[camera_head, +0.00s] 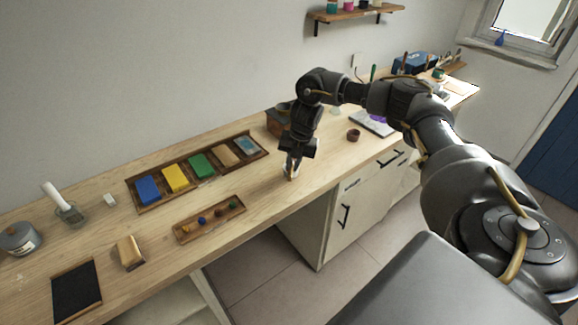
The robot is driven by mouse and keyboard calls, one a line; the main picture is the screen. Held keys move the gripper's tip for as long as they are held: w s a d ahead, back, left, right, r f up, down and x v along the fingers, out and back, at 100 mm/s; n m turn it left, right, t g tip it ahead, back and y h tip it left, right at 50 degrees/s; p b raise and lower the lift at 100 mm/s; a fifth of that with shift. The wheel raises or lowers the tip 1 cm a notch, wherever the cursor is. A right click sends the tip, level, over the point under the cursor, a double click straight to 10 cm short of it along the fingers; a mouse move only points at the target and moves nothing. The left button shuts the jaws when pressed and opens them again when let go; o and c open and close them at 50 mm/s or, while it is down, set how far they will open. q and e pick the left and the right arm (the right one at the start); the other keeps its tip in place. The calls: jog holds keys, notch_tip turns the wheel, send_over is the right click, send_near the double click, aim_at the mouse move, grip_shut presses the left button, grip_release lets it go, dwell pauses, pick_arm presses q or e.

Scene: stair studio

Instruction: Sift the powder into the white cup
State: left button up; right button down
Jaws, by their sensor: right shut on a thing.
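My right gripper (291,172) points down over the front edge of the wooden worktop (245,222), to the right of the tray of small coloured pieces. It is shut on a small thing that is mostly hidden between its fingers. I cannot tell what that thing is. A small white object (110,200) stands at the back left of the worktop; I cannot tell whether it is the white cup. A small dark brown bowl (354,135) stands to the right of the gripper. No powder or sieve can be made out. My left gripper is not in view.
A long tray (141,207) holds coloured blocks, and a smaller tray (184,239) holds small coloured pieces. A glass with a white rod (55,198), a grey jar (19,238), a tan block (130,252) and a black slate (77,290) stand left. Bare wood lies between them.

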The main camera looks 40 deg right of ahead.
aim_at(292, 166)
jog(key=a, duration=0.3)
jog(key=shift+s, duration=0.1)
jog(key=d, duration=0.3)
jog(key=shift+a, duration=0.1)
notch_tip(292, 166, up, 5)
jog(key=p, duration=0.4)
jog(key=shift+r+p, duration=0.1)
jog(key=shift+p, duration=0.25)
jog(key=shift+f, duration=0.25)
jog(key=shift+a+f+b, duration=0.2)
jog(key=shift+f+b, duration=0.2)
jog(key=shift+f, duration=0.35)
jog(key=shift+a+f+b, duration=0.25)
jog(key=shift+f+b, duration=0.2)
jog(key=shift+f, duration=0.25)
jog(key=shift+a+f+b, duration=0.2)
jog(key=shift+f+b, duration=0.2)
jog(key=shift+f, duration=0.35)
